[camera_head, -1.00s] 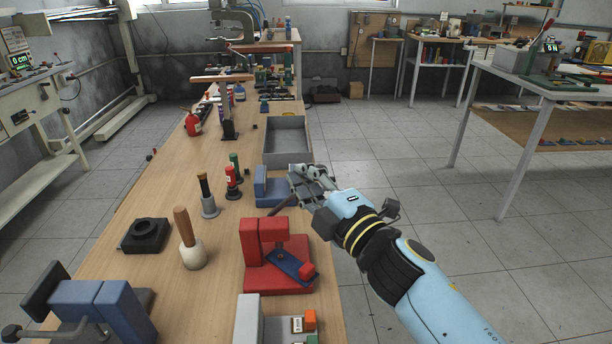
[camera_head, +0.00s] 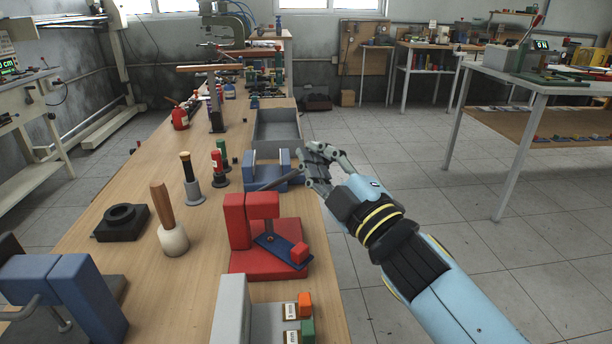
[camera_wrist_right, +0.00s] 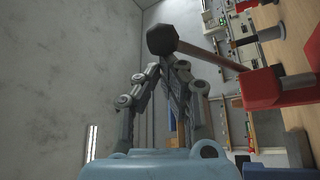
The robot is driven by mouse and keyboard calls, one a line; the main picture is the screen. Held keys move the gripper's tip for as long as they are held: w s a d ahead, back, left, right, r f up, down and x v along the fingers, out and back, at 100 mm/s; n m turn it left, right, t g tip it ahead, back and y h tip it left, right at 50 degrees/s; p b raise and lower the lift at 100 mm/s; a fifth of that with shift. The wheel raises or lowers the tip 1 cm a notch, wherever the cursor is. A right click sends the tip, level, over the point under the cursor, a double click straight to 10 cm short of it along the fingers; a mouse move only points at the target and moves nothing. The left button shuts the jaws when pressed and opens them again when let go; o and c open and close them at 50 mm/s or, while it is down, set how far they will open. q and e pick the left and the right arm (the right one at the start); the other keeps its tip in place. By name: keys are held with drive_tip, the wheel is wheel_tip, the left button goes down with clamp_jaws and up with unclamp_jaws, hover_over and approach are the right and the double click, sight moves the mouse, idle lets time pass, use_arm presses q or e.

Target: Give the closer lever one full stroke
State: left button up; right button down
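A dark rod (camera_head: 280,178), perhaps a lever, slants across the front of a blue fixture (camera_head: 272,167) toward my right gripper (camera_head: 308,166) in the head view. The gripper's fingers are beside the rod's right end; contact cannot be told. In the right wrist view, a black round knob (camera_wrist_right: 174,39) on a brownish rod (camera_wrist_right: 213,56) shows just beyond my finger tips (camera_wrist_right: 165,68). The fingers bend inward there, but whether they grip anything is unclear. Another lever with a red handle (camera_head: 538,22) stands on the right-hand table. My left gripper is not seen.
A red fixture (camera_head: 237,222) stands in front of the rod on the wooden bench (camera_head: 120,240). A mallet (camera_head: 172,239), a black block (camera_head: 122,221) and a blue vise (camera_head: 85,295) are to the left. A grey tray (camera_head: 278,116) is behind. Floor on the right is clear.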

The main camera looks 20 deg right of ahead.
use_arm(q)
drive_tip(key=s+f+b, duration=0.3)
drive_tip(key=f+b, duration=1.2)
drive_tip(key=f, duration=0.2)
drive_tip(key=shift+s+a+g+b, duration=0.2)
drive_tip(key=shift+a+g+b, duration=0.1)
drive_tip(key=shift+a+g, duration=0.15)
use_arm(e)
wheel_tip(320, 180, down, 8)
drive_tip(key=d+m+t+h, duration=0.2)
drive_tip(key=m+h, duration=0.2)
drive_tip(key=m, duration=0.4)
drive_tip(key=shift+s+d+f+m+t, duration=0.25)
drive_tip(key=shift+s+d+m+t, duration=0.05)
drive_tip(key=shift+s+d, duration=0.1)
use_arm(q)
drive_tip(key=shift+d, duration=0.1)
